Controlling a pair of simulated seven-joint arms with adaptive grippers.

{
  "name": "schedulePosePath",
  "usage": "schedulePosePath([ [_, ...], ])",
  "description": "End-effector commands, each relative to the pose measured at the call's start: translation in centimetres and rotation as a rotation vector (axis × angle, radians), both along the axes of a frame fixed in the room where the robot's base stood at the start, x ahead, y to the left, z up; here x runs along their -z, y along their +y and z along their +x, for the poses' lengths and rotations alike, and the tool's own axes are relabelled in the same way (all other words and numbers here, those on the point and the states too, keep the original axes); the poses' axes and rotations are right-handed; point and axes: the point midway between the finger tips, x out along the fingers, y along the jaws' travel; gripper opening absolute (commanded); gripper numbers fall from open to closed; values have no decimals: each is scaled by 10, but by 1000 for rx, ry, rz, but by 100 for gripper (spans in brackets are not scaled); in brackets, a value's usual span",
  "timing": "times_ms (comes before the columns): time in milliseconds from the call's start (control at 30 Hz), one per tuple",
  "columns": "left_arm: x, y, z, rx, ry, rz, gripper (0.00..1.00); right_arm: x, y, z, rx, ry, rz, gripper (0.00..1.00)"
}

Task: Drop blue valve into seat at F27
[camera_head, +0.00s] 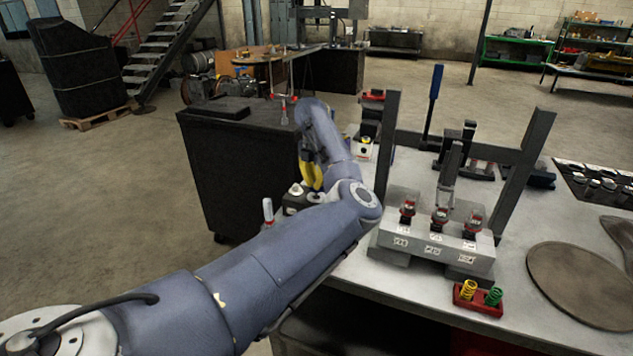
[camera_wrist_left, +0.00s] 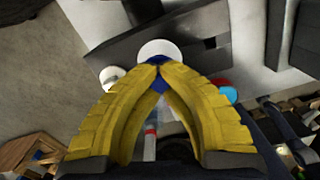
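My left gripper (camera_head: 311,178) has yellow fingers and reaches down over a dark block (camera_head: 299,201) beside the dark cabinet. In the left wrist view its fingertips (camera_wrist_left: 158,70) come together around a small blue part, apparently the blue valve (camera_wrist_left: 158,86). A white disc (camera_wrist_left: 159,50) shows just beyond the tips; its link to the blue part is partly hidden by the fingers. The pale seat block (camera_head: 431,245) stands on the bench with a row of red-and-black pieces on top and labels on its front, too small to read surely. My right gripper is not in view.
A dark gantry frame (camera_head: 387,150) with two posts stands around the seat block. A red tray (camera_head: 478,299) with yellow and green springs lies in front. A brown flat gasket (camera_head: 580,285) is at right. A white-and-red handle (camera_head: 268,211) stands near the dark block.

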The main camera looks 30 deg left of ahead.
Motion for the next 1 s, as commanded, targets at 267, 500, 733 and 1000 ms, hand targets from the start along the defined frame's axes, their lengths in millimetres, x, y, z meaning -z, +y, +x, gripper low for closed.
schedulePosePath([
  [267, 2, 0, 0, 0, 0, 0, 0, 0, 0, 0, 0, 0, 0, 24],
  [500, 2, 0, 0, 1, 0, 0, 0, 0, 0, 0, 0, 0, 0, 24],
  [733, 6, 0, 0, 1, 0, 0, 0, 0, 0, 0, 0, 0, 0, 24],
  [1000, 13, 0, 0, 1, 0, -1, 0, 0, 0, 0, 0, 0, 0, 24],
])
